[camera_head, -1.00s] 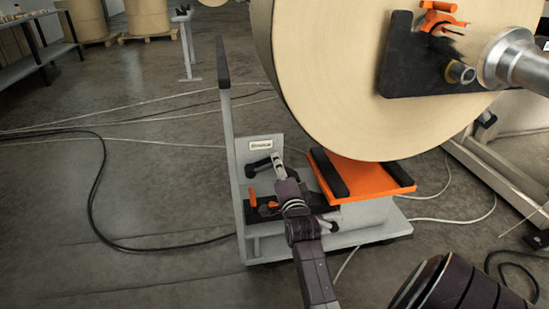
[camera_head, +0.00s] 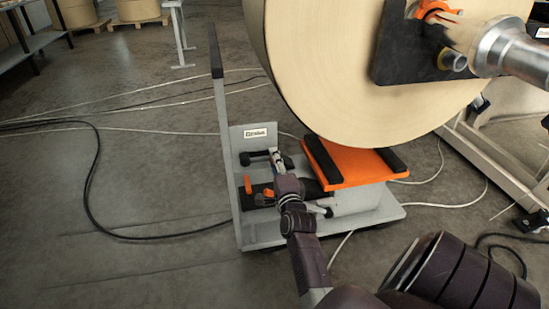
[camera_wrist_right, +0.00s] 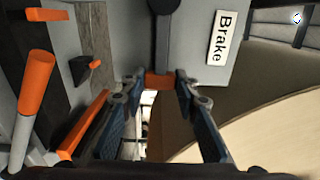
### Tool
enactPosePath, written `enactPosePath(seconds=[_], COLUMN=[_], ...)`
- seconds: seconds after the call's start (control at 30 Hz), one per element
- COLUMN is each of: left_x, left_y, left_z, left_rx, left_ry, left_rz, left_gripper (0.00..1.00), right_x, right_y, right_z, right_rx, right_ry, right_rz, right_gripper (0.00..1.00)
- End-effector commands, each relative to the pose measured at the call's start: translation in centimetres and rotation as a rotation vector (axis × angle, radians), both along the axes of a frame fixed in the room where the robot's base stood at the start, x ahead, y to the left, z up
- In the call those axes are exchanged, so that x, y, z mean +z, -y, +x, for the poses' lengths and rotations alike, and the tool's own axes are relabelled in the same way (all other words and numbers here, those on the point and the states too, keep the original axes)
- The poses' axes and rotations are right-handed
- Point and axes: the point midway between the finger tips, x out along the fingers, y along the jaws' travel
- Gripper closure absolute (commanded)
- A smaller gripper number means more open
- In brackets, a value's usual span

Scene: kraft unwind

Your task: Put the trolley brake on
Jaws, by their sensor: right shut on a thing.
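The grey trolley (camera_head: 229,195) stands on the floor below the big paper roll, with an orange top plate (camera_head: 352,168). Its upright plate carries a white label, which reads "Brake" in the right wrist view (camera_wrist_right: 220,38). The brake lever has a dark arm (camera_wrist_right: 165,30) and an orange end (camera_wrist_right: 160,81). My right gripper (camera_head: 276,156) is at this lever, just below the label. In the wrist view its fingers (camera_wrist_right: 158,92) are shut on the lever's orange end, one on each side. My left gripper is out of view.
A large paper roll (camera_head: 330,70) hangs over the trolley's right side. A tall grey post with a black top (camera_head: 215,50) rises at the trolley's left. Orange pedals or handles (camera_wrist_right: 38,80) lie close left of my fingers. Cables (camera_head: 93,180) cross the floor.

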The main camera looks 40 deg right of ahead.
Motion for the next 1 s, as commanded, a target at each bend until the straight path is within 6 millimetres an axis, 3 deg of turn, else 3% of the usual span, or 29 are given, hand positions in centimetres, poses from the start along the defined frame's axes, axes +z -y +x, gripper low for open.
enactPosePath(seconds=[0.1, 0.13, 0.27, 0.63, 1.0], left_x=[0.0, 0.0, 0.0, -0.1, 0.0], left_y=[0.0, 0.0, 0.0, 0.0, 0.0], left_z=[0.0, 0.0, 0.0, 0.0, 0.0], left_rx=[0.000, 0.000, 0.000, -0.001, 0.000], left_ry=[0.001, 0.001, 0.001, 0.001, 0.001], left_rz=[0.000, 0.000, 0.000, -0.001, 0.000], left_gripper=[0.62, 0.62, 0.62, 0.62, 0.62], right_x=[-0.3, -0.3, -0.3, -0.2, -0.3], right_y=[0.0, 0.0, 0.0, -0.4, -3.4], right_z=[0.0, 0.0, 0.0, -0.6, -5.4], right_rx=[0.000, 0.001, 0.000, 0.001, 0.001], right_ry=[-0.001, -0.001, -0.002, -0.002, -0.002], right_rz=[0.009, 0.009, 0.007, 0.005, 0.006], right_gripper=[1.00, 0.68, 0.54, 0.54, 0.54])
